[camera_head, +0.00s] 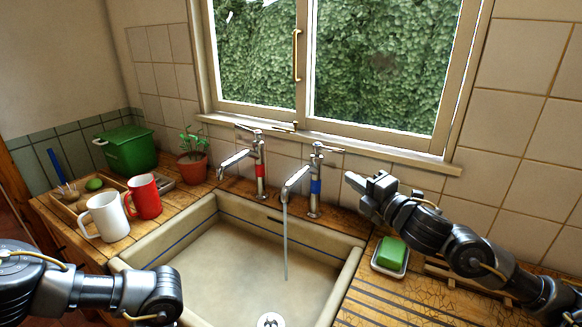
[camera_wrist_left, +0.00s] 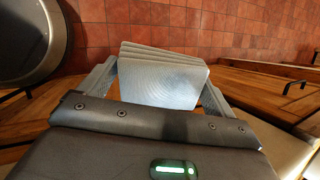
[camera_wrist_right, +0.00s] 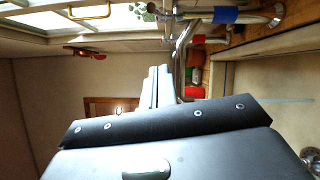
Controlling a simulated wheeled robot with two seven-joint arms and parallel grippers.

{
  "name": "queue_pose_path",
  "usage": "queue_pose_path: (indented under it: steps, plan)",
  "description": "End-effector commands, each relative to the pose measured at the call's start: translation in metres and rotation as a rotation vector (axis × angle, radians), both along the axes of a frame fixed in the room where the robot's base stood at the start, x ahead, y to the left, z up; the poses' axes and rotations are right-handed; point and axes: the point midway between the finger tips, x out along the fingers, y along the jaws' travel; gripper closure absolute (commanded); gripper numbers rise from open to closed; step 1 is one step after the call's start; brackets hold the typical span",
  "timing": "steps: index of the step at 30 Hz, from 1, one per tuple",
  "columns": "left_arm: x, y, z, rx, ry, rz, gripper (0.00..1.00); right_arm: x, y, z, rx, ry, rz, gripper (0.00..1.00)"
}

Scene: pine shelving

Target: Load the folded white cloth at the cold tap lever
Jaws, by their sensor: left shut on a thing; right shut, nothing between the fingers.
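The cold tap (camera_head: 316,186), with a blue band, stands at the back of the sink, and water runs from its spout. Its lever (camera_head: 327,148) is on top and points right. My right gripper (camera_head: 352,178) is shut and empty, just right of this tap and a little below the lever, apart from it as far as I can see. In the right wrist view the blue band (camera_wrist_right: 225,15) is at the top, beyond the shut fingers (camera_wrist_right: 160,86). The folded white cloth (camera_wrist_left: 164,76) is between the fingers of my left gripper (camera_wrist_left: 160,88). That gripper and the cloth are outside the head view.
The hot tap (camera_head: 260,170) with a red band stands left of the cold one. A green sponge (camera_head: 392,251) sits in a dish right of the sink (camera_head: 205,262). White (camera_head: 104,216) and red (camera_head: 144,196) mugs stand at the left. A window sill (camera_head: 370,148) runs behind.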

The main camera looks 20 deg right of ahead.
Motion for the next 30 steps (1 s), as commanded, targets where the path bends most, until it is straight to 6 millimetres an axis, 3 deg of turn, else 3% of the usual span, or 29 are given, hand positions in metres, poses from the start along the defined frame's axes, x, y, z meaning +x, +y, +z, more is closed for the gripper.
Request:
queue_pose_path:
  steps: [13,21,30]
  plan:
    - [-0.001,0.002,0.034,0.0,-0.001,0.004,0.28,0.088,0.024,0.009,0.004,0.0,0.005,1.0]
    - [-0.001,0.003,0.049,0.0,0.0,0.006,0.28,0.102,-0.006,0.013,0.0,0.001,0.004,1.0]
    - [-0.001,0.003,0.05,0.0,0.0,0.006,0.28,0.104,-0.012,0.012,0.001,0.0,0.005,1.0]
